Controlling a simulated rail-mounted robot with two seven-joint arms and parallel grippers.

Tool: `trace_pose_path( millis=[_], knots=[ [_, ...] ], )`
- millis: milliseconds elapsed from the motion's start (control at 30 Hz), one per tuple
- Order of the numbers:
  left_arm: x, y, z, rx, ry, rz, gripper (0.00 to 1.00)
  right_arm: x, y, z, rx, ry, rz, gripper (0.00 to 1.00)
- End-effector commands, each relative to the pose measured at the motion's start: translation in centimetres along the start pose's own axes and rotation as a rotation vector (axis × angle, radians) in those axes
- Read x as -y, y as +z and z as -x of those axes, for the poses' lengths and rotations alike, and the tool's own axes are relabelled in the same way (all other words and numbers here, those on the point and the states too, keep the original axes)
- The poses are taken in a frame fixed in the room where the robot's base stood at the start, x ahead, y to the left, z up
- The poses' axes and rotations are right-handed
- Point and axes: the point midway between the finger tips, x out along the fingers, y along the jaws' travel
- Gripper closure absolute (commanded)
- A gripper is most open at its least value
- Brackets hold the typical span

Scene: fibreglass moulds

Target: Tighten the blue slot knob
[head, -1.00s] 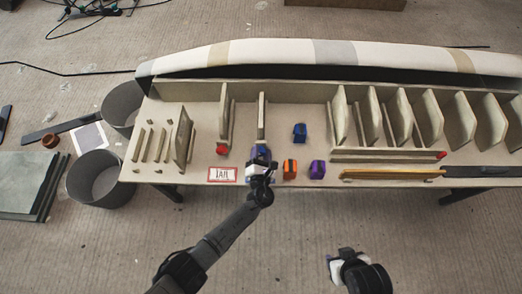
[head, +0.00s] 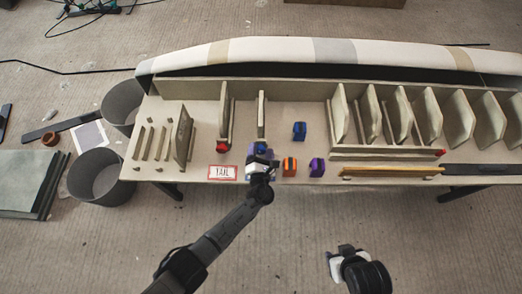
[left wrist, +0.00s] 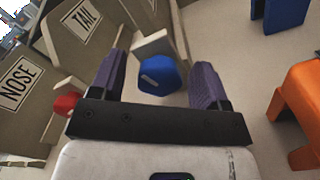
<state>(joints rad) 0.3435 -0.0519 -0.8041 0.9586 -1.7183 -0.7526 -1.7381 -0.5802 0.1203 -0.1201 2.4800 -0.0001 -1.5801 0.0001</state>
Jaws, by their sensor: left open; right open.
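The blue slot knob (left wrist: 158,75) is a faceted blue knob with a pale mark, at the front end of an upright slot board (left wrist: 152,45). In the head view the knob (head: 261,147) shows partly, just beyond my left gripper (head: 259,154). In the left wrist view my left gripper (left wrist: 158,62) is open, with one purple finger on each side of the knob and gaps visible on both sides. My right gripper (head: 340,256) is off the table at the lower right, apart from everything; its fingers are hard to make out.
A red knob (head: 222,148) sits left of the blue one. Orange (head: 289,166), purple (head: 317,167) and blue (head: 300,131) blocks stand to the right. A small sign (head: 222,173) lies at the table's front edge. Upright boards (head: 401,114) fill the right side.

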Motion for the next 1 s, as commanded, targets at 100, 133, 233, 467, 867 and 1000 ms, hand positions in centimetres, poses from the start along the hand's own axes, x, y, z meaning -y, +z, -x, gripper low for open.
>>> trace_pose_path(
  millis=[100, 133, 233, 467, 867, 1000],
  knots=[
    [0.0, 0.0, 0.0, 0.000, 0.000, 0.000, 0.31, 0.1, 0.0, 0.0, 0.000, -0.002, -0.002, 0.49],
    [0.0, 0.0, 0.0, 0.000, 0.000, 0.000, 0.31, 0.1, 0.0, 0.0, 0.000, -0.002, -0.002, 0.49],
    [0.0, 0.0, 0.2, 0.000, -0.001, 0.000, 0.31, 0.1, -0.1, 0.1, -0.001, -0.003, -0.003, 0.49],
    [-0.2, 0.2, 3.1, -0.002, -0.002, 0.000, 0.31, 0.0, -0.6, 1.6, 0.000, -0.003, -0.004, 0.49],
    [-0.1, 0.1, 10.7, -0.002, -0.002, 0.001, 0.31, -0.1, -1.3, 4.1, 0.000, 0.000, 0.000, 0.49],
    [-0.1, 0.1, 12.4, -0.001, -0.002, 0.000, 0.31, -0.2, -1.4, 4.5, 0.000, 0.002, 0.003, 0.49]
  ],
)
